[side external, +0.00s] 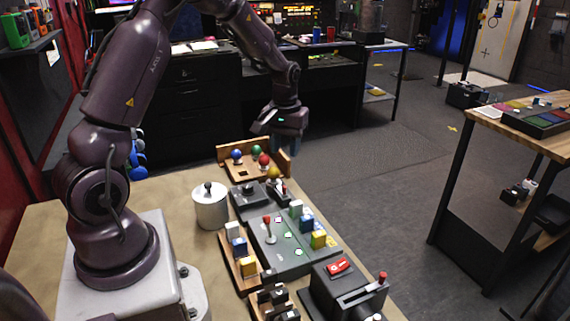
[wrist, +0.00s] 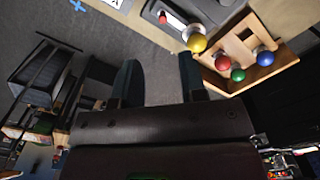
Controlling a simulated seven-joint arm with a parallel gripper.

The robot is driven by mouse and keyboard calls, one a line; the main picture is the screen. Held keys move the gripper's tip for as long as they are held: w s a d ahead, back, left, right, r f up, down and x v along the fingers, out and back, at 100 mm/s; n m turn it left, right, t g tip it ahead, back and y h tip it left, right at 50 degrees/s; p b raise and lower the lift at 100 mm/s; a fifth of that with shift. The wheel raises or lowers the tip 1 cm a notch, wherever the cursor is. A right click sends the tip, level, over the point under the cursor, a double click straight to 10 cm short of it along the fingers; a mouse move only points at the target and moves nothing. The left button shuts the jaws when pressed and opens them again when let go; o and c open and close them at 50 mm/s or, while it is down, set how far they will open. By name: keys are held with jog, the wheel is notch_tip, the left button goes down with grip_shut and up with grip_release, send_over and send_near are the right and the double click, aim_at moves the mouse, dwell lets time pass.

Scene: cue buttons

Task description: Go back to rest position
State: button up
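My gripper (side external: 287,143) hangs in the air above the back end of the table, above and slightly behind the wooden tray (side external: 233,171). In the wrist view its two dark fingers (wrist: 159,72) stand apart with only grey floor between them, so it is open and empty. The tray with blue (side external: 237,154), green (side external: 256,149) and red (side external: 264,159) balls is apart from the fingers. A yellow ball (side external: 273,173) is at the tray's near right side. No marked rest position shows in either view.
A silver lidded pot (side external: 210,206) stands left of the dark control panel (side external: 272,259). The panel has a red-tipped lever (side external: 267,225) and coloured blocks around it. A red switch (side external: 339,266) is at the front. The air around my gripper looks clear.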

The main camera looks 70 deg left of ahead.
jog(key=shift+r, duration=0.75)
jog(key=s+d+r+m+t, duration=0.5)
jog(key=s+d+r+m, duration=0.4)
jog(key=s+d+r, duration=0.7)
jog(key=s+d, duration=0.1)
jog(key=d, duration=0.2)
jog(key=shift+d+r+t, duration=0.15)
jog(key=shift+r+t, duration=0.1)
jog(key=shift+t, duration=0.05)
